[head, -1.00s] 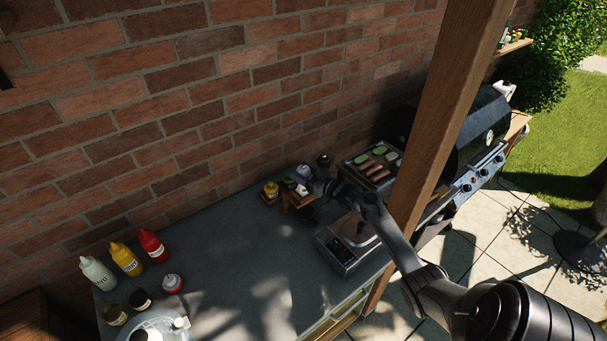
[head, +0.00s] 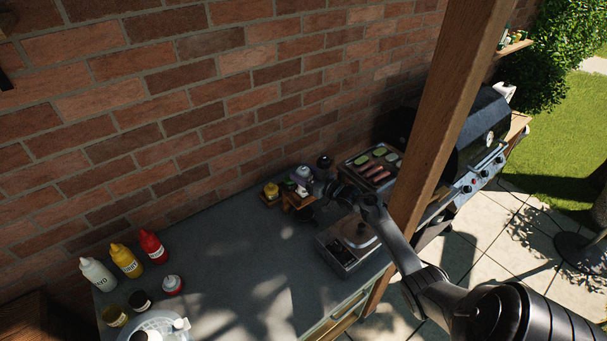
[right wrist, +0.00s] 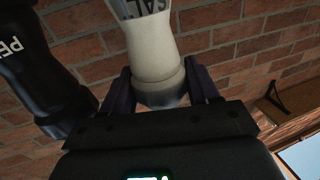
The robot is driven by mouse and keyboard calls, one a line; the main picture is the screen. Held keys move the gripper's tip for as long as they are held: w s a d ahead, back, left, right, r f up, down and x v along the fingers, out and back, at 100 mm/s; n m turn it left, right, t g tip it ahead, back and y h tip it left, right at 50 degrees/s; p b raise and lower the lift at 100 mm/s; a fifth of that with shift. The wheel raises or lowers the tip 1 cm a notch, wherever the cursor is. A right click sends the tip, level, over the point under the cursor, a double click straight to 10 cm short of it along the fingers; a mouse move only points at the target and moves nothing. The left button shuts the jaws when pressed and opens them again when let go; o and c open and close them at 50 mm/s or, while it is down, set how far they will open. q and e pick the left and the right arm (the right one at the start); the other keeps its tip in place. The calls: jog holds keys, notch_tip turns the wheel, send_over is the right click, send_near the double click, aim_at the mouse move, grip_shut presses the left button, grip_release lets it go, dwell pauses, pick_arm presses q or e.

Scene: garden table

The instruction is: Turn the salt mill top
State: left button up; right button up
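The salt mill (right wrist: 150,45) is white, with part of its "SAL" label showing at the top edge of the right wrist view. My right gripper (right wrist: 160,70) has one dark finger on each side of the mill's end, close against it. It looks shut on the mill's top; the contact faces are hidden. In the head view my right gripper (head: 318,184) is small and dark, beside the white mill at the back of the counter. The black pepper mill (right wrist: 40,75) stands beside the salt mill, apart from the fingers. My left gripper is not in view.
A small yellow-topped jar (head: 271,190) stands left of the mills by the brick wall. Several sauce bottles (head: 126,260) stand at the left. The middle counter (head: 235,240) is clear.

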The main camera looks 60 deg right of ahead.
jog(key=o, duration=0.3)
jog(key=shift+o, duration=0.2)
jog(key=s+a, duration=0.1)
jog(key=s, duration=0.9)
jog(key=shift+s+b, duration=0.4)
jog(key=shift+a, duration=0.1)
